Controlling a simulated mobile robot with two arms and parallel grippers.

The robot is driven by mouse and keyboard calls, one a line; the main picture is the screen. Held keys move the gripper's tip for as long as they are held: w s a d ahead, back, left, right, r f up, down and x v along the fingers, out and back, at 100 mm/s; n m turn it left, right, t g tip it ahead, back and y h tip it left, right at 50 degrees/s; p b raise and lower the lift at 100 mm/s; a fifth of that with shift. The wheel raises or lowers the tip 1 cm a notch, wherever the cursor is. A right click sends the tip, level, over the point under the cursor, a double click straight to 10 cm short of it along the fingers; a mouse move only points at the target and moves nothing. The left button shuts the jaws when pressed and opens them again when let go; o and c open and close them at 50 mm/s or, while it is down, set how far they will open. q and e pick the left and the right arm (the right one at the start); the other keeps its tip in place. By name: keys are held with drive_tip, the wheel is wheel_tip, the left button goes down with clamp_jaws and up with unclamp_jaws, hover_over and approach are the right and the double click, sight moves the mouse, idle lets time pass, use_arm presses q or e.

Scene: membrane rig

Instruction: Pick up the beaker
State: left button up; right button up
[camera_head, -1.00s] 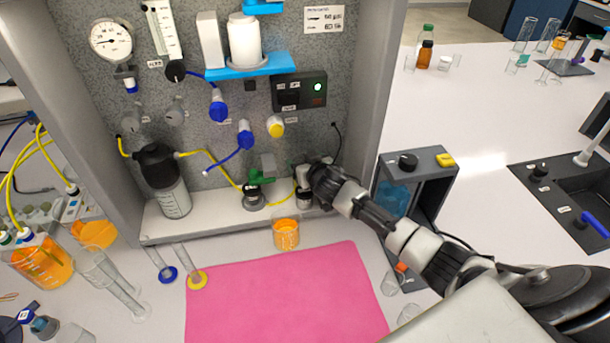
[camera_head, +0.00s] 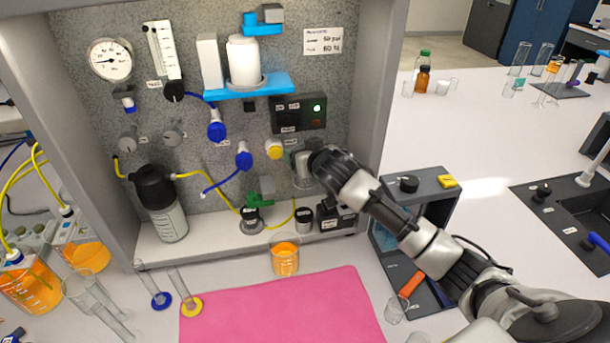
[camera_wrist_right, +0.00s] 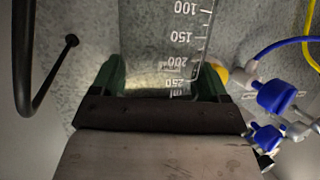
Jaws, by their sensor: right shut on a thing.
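A clear, graduated glass beaker (camera_wrist_right: 165,40) is between the green fingers of my right gripper (camera_wrist_right: 162,78) in the right wrist view. Its marks run up to 250 ml and it looks empty. In the head view, my right gripper (camera_head: 306,168) holds this beaker (camera_head: 301,172) above the rig's ledge, close to the grey speckled back panel. The gripper and wrist hide part of it there. My left gripper is not in view.
A beaker of orange liquid (camera_head: 285,262) stands in front of the ledge (camera_head: 200,246), behind the pink mat (camera_head: 285,310). A black-lidded bottle (camera_head: 165,208) and a small black device (camera_head: 335,214) stand on the ledge. Glass cylinders stand at left. The mat is clear.

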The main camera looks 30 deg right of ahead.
drive_tip(key=s+a+b, duration=0.2)
drive_tip(key=s, duration=0.7)
drive_tip(key=s+a+b, duration=0.2)
drive_tip(key=s+b, duration=0.1)
drive_tip(key=s, duration=0.6)
drive_tip(key=shift+s+a+r, duration=0.2)
drive_tip(key=shift+s+a, duration=0.1)
drive_tip(key=shift+a, duration=0.1)
